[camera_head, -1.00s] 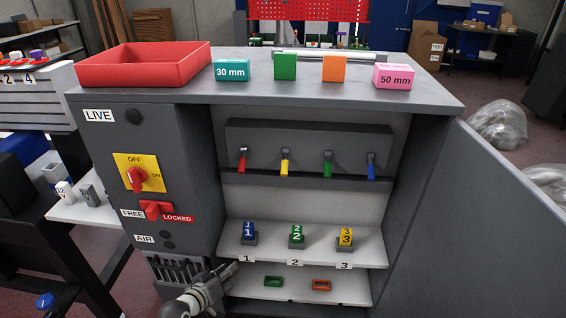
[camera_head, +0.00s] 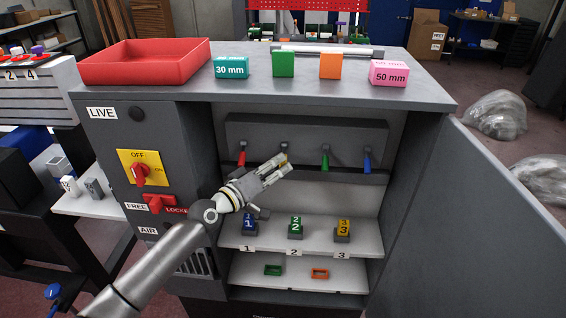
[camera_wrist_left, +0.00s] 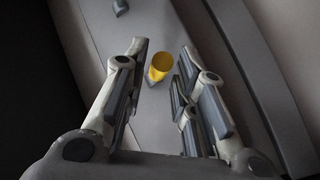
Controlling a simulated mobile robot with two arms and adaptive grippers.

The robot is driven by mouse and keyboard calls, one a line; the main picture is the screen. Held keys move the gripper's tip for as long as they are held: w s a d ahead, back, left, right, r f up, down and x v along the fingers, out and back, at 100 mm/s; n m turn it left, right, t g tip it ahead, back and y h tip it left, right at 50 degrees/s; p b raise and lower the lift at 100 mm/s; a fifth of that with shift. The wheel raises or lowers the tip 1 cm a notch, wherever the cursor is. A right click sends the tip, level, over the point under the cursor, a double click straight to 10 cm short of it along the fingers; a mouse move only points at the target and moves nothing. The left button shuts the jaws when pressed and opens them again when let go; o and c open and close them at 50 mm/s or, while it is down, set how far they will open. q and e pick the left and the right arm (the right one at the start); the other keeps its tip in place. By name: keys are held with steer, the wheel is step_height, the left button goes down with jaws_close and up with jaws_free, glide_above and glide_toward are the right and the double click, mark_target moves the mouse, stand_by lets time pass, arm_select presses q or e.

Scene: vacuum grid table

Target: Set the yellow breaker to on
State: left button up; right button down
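The yellow breaker's lever (camera_head: 284,148) is second from the left in a row on the grey panel inside the cabinet. In the head view its yellow handle is mostly hidden behind my left gripper (camera_head: 281,166). In the left wrist view the yellow handle (camera_wrist_left: 160,66) shows as a short cylinder just beyond and between the fingertips. My left gripper is open there (camera_wrist_left: 159,60), with a finger on each side of the handle and no clear contact. My right gripper is not in view.
A red lever (camera_head: 242,160) is left of the yellow one; green (camera_head: 325,163) and blue (camera_head: 367,164) levers are to the right. A shelf with numbered blocks (camera_head: 296,227) lies below. The open cabinet door (camera_head: 470,220) stands at the right.

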arm_select(q)
steer(key=shift+x, duration=1.35)
steer(key=shift+c, duration=0.2)
jaws_close()
